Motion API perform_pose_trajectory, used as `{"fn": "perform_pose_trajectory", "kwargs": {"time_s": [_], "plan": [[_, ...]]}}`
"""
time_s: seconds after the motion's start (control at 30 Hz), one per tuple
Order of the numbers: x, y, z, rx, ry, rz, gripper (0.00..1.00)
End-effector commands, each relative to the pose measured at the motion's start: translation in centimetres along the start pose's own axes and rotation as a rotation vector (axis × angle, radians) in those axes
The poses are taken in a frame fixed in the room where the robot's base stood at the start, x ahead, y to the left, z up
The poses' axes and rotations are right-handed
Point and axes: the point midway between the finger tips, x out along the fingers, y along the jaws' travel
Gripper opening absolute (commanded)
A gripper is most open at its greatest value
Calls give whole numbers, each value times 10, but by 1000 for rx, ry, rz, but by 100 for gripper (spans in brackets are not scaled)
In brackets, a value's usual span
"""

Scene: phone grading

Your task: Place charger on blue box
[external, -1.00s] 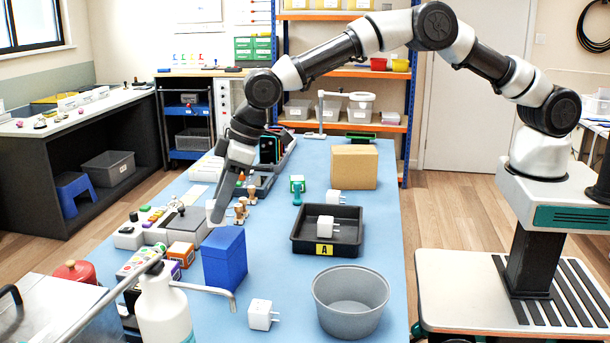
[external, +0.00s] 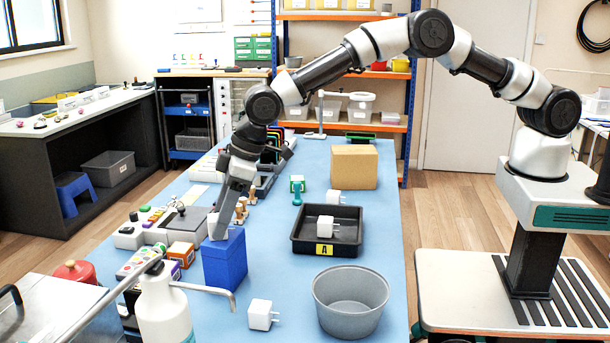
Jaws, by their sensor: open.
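The blue box (external: 225,262) stands upright on the blue table, left of centre. My gripper (external: 219,232) reaches down from behind, with its fingertips at the top of the blue box; its jaws are open. A white charger (external: 213,226) shows beside the fingers at the box's top left edge, partly hidden by a finger. It seems to be on the box top, but I cannot tell if it rests fully there. Other white chargers are on the table front (external: 262,314), in the black tray (external: 326,224) and behind that tray (external: 335,197).
The black tray (external: 345,248) marked A and a grey bin (external: 350,322) stand right of the box. A cardboard box (external: 354,167) is farther back. Small boxes and a button panel crowd the left edge.

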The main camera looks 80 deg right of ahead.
Motion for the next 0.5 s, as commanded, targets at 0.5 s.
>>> {"fn": "perform_pose_trajectory", "kwargs": {"time_s": [0.5], "plan": [[-91,0,-2,0,3,0,49]]}}
